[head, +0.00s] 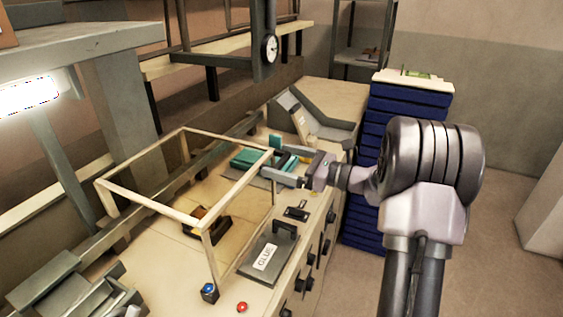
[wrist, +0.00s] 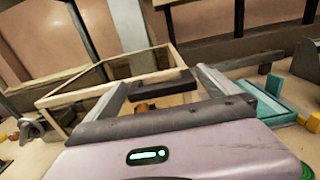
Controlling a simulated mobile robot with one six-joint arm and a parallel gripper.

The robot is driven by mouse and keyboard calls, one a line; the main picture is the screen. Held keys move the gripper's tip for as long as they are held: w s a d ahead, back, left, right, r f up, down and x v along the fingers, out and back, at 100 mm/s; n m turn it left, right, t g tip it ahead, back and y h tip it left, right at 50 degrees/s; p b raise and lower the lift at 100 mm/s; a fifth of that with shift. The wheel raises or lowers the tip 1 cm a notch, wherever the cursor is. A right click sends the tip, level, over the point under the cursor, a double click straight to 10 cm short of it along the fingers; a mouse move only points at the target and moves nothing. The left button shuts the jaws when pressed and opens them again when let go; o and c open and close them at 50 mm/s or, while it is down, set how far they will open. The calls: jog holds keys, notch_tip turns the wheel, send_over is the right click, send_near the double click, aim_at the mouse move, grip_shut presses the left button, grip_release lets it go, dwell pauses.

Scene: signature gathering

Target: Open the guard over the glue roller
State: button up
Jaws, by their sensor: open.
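The guard (head: 150,203) is a cream-framed box with see-through sides, standing down on the bench. An orange and dark part (head: 207,225), perhaps the glue roller, sits inside it. My gripper (head: 284,164) is at the guard's far right side, its jaws apart. In the wrist view, the guard frame (wrist: 72,95) lies ahead, and a dark bar-shaped handle (wrist: 160,82) shows between the two fingers (wrist: 162,90). The handle looks fixed to the guard's edge. I cannot tell if either finger touches it.
A grey plate marked GLUE (head: 265,257) with a dark handle lies right of the guard. A teal part (head: 248,160) is beyond the guard. Blue stacked trays (head: 405,115) stand past the bench end. A blue button (head: 209,291) and red button (head: 242,307) are at the front.

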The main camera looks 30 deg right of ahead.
jog(key=shift+w+a, duration=0.15)
jog(key=shift+c, duration=0.4)
